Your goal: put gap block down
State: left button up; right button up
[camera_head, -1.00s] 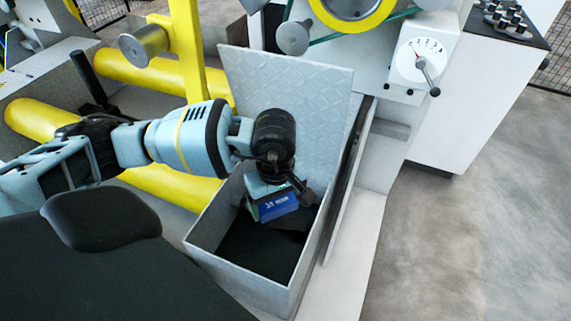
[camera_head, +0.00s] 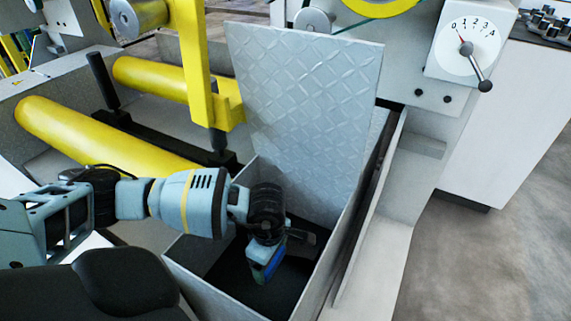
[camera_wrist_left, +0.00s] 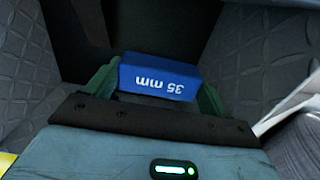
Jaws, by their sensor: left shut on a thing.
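The gap block (camera_wrist_left: 157,77) is blue with "35 mm" printed on it in white. In the left wrist view it sits between the two green fingers of my left gripper (camera_wrist_left: 155,88), which is shut on it. In the head view my left gripper (camera_head: 266,262) points down inside an open grey box (camera_head: 222,291). The block (camera_head: 268,269) shows there as a small blue patch, partly hidden by the gripper. It is over the dark floor of the box; whether it touches the floor I cannot tell. My right gripper is not in view.
The box's patterned lid (camera_head: 305,110) stands open at its back. Yellow rollers (camera_head: 105,140) and a yellow post (camera_head: 190,60) are to the left. A dial with a lever (camera_head: 466,48) is on the machine at upper right. Bare floor lies at right.

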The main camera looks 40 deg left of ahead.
pick_arm(q)
jog(key=b, duration=0.4)
send_near(274, 296)
jog(key=shift+a+f, duration=0.1)
jog(key=shift+f, duration=0.15)
notch_tip(274, 296, down, 5)
jog(key=b, duration=0.2)
jog(key=shift+b, duration=0.4)
jog(key=shift+f, duration=0.6)
jog(key=o, duration=0.9)
jog(key=shift+o, duration=0.2)
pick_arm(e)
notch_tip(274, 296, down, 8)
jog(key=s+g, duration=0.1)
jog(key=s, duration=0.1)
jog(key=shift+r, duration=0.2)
